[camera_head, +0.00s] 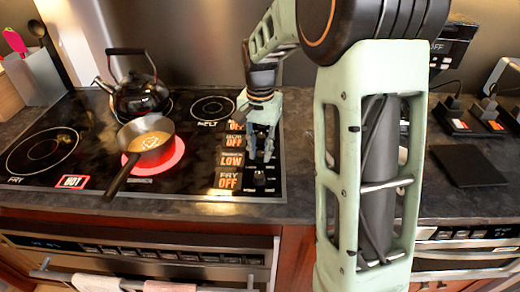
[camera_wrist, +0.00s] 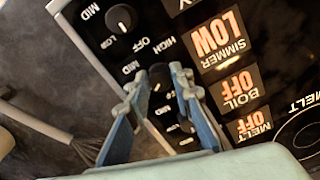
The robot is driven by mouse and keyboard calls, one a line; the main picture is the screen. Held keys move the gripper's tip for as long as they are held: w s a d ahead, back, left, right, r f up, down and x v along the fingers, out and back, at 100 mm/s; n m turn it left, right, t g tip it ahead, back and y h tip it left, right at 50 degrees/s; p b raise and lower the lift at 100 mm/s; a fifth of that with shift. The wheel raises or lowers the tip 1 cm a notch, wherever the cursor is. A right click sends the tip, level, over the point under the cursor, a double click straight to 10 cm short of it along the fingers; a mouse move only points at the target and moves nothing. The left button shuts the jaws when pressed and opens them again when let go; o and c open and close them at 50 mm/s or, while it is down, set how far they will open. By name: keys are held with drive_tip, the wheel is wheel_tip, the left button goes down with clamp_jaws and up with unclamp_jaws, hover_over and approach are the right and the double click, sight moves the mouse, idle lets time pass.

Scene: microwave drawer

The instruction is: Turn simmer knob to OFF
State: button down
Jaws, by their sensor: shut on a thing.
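The simmer knob (camera_wrist: 160,76) is a small black knob on the cooktop's dark control strip. In the wrist view it sits between my fingertips. My gripper (camera_wrist: 157,82) is shut on it, with a finger on either side. In the head view my gripper (camera_head: 261,156) reaches down onto the strip at the cooktop's right edge, and its fingers hide much of the knob. The simmer display (camera_wrist: 217,40) glows LOW; it also shows in the head view (camera_head: 230,160). The knob's pointer mark is not clear.
The fry knob (camera_wrist: 121,18) is close beside my gripper, and other knobs lie partly behind my fingers. The boil (camera_wrist: 238,88) and melt (camera_wrist: 253,124) displays read OFF. A pan (camera_head: 146,140) stands on the glowing burner, with a kettle (camera_head: 140,95) behind it.

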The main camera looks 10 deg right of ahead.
sight(261, 154)
drive_tip(key=n+p, duration=0.1)
drive_tip(key=n, duration=0.5)
drive_tip(key=n+p, duration=0.1)
drive_tip(key=n, duration=0.5)
drive_tip(key=shift+d+p, duration=0.1)
drive_tip(key=shift+p, duration=0.2)
drive_tip(key=shift+n, duration=0.3)
drive_tip(key=c, duration=1.7)
unclamp_jaws()
drive_tip(key=shift+r, duration=0.1)
wheel_tip(261, 154, up, 12)
drive_tip(key=shift+f, duration=0.1)
